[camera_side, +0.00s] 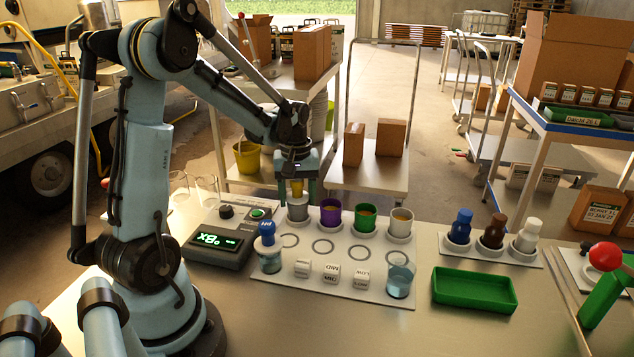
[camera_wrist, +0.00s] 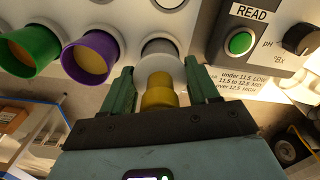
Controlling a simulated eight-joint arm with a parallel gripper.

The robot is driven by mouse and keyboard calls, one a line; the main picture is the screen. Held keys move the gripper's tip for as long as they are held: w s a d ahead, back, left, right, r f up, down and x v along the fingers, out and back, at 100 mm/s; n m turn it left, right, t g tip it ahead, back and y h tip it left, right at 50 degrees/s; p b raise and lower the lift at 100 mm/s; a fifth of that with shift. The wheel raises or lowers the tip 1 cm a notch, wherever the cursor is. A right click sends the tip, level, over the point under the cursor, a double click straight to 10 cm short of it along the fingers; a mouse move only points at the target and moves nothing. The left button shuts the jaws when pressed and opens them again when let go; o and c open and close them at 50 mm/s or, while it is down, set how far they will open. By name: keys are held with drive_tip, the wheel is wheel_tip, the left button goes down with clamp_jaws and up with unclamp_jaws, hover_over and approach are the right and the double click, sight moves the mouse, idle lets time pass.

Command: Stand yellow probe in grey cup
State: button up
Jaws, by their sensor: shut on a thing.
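The yellow probe (camera_side: 297,188) is held between the fingers of my gripper (camera_side: 297,184), over the grey cup (camera_side: 298,212) at the left end of a row of cups. In the wrist view my gripper (camera_wrist: 163,92) has a finger on each side of the yellow probe (camera_wrist: 159,92), and the grey cup (camera_wrist: 160,50) is right beyond it. The probe's lower end meets the cup's rim in the picture. I cannot tell whether its tip is inside the cup.
Purple (camera_side: 330,214), green (camera_side: 365,219) and pale (camera_side: 400,224) cups stand to the right on the white board. A meter (camera_side: 219,242), a glass with a blue-topped piece (camera_side: 268,252), labelled blocks (camera_side: 331,272) and another glass (camera_side: 400,282) are in front. A green tray (camera_side: 474,291) lies right.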

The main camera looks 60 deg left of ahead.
drive_tip(key=shift+f, duration=0.15)
drive_tip(key=o, duration=0.8)
drive_tip(key=shift+r, duration=5.45)
drive_tip(key=shift+r, duration=4.55)
